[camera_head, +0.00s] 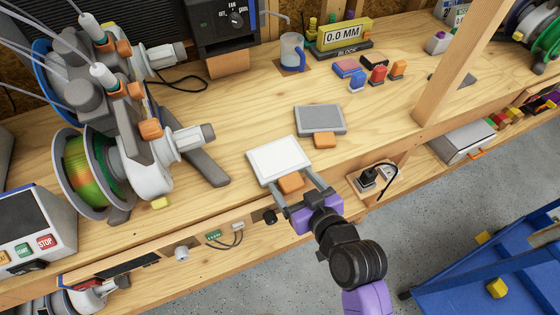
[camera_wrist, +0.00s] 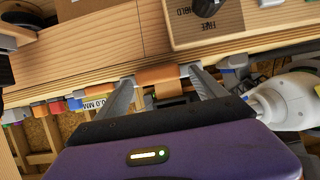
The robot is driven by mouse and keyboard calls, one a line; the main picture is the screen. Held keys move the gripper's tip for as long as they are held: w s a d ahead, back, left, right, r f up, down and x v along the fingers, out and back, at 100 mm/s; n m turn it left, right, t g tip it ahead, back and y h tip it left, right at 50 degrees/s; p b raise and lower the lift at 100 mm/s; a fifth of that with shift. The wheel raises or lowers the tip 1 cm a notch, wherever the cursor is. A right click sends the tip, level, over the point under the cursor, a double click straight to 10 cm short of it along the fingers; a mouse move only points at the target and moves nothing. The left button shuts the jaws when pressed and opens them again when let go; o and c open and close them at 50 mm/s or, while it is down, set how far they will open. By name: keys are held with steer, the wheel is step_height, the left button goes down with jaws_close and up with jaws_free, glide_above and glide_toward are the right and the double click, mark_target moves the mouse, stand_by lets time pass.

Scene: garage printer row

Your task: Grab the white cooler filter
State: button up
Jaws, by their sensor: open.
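The white cooler filter (camera_head: 279,158) is a flat white rectangle with a raised rim. It lies near the front edge of the wooden bench, with an orange tab (camera_head: 291,185) on its near side. My gripper (camera_head: 291,179) is open at the bench edge, one finger on each side of the orange tab. Whether a finger touches the filter's body is hard to tell. The white panel itself is barely visible in the wrist view.
A similar grey filter (camera_head: 320,119) with an orange tab lies just behind and right. A spool machine (camera_head: 110,150) stands to the left. Colored blocks (camera_head: 377,73) and a cup (camera_head: 291,52) sit farther back. A wooden post (camera_head: 455,70) rises at right; a blue cart (camera_head: 500,265) stands below.

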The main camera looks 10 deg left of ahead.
steer(key=c, duration=1.5)
